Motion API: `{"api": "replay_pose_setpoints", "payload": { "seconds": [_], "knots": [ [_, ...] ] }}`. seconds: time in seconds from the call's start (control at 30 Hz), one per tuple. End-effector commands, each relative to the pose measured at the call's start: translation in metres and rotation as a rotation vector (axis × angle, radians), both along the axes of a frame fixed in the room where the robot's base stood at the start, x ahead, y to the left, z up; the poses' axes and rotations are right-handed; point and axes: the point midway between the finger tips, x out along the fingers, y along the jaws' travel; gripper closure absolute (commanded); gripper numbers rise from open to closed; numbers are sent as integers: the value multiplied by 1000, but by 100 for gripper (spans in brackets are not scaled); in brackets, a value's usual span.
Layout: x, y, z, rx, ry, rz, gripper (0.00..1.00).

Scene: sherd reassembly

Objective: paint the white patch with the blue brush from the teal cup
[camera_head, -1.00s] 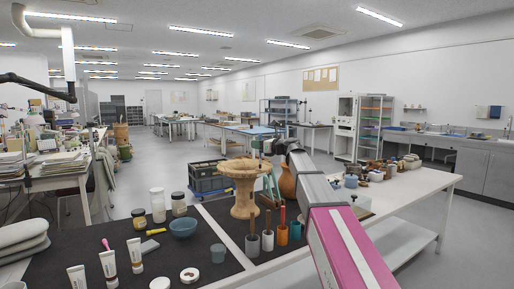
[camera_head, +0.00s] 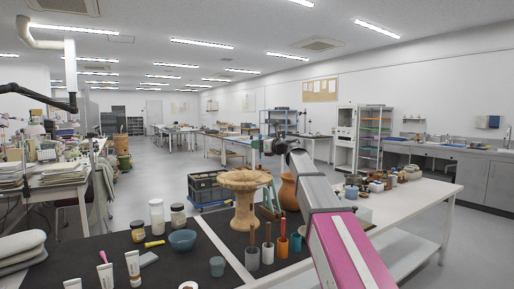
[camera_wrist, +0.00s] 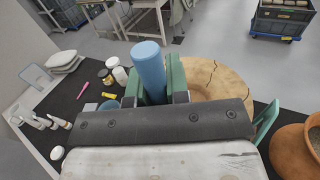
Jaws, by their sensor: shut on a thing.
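My gripper (camera_wrist: 160,88) has green fingers, shut on the blue brush; its thick blue handle (camera_wrist: 149,66) stands up between them in the wrist view. In the head view my gripper (camera_head: 256,146) is small, above and behind the tan pedestal vessel (camera_head: 245,200); the brush cannot be made out there. The vessel's round cracked top (camera_wrist: 208,78) lies beyond and right of the fingers in the wrist view. The teal cup (camera_head: 295,243) stands right of the vessel, with no handle showing in it. The brush tip is hidden and I cannot make out the white patch.
Orange (camera_head: 282,247), light grey (camera_head: 267,252) and dark grey cups (camera_head: 252,259) hold brown-red handles. A terracotta pot (camera_head: 288,192) is behind them. A blue bowl (camera_head: 182,240), jars and tubes lie on the black mat (camera_head: 205,254) at left. A dark crate (camera_head: 205,188) is on the floor.

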Motion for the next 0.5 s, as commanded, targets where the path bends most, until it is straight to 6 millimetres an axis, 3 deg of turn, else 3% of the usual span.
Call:
{"api": "replay_pose_setpoints", "payload": {
  "seconds": [0.17,0.5],
  "knots": [
    [0,-3,1,0,0,0,100],
    [0,-29,9,1,0,-1,100]
  ]
}}
